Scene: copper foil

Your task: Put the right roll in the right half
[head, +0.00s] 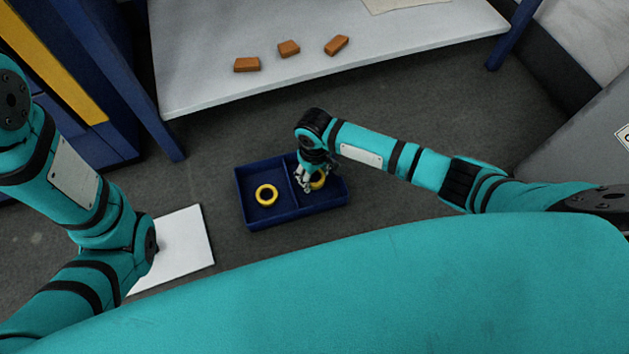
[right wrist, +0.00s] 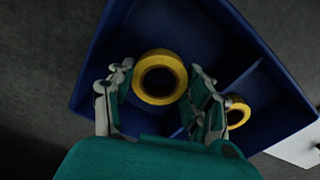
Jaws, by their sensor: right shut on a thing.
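A blue box (head: 290,217) with a divider stands on the floor. One yellow roll (head: 267,194) lies flat in its left half; the right wrist view shows it past the divider (right wrist: 237,112). My right gripper (head: 310,186) is over the right half, shut on the other yellow roll (head: 319,180). In the right wrist view this roll (right wrist: 159,55) is between the two fingers (right wrist: 158,98). It is within the right half's outline; I cannot tell whether it touches the bottom. My left arm comes in at the left; its gripper is out of sight.
A white sheet (head: 190,240) lies on the floor left of the box. A pale table (head: 200,85) stands behind, with three orange-brown blocks (head: 289,48) on it. A blue and yellow cabinet (head: 95,135) is at the far left. Dark floor is clear around the box's back.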

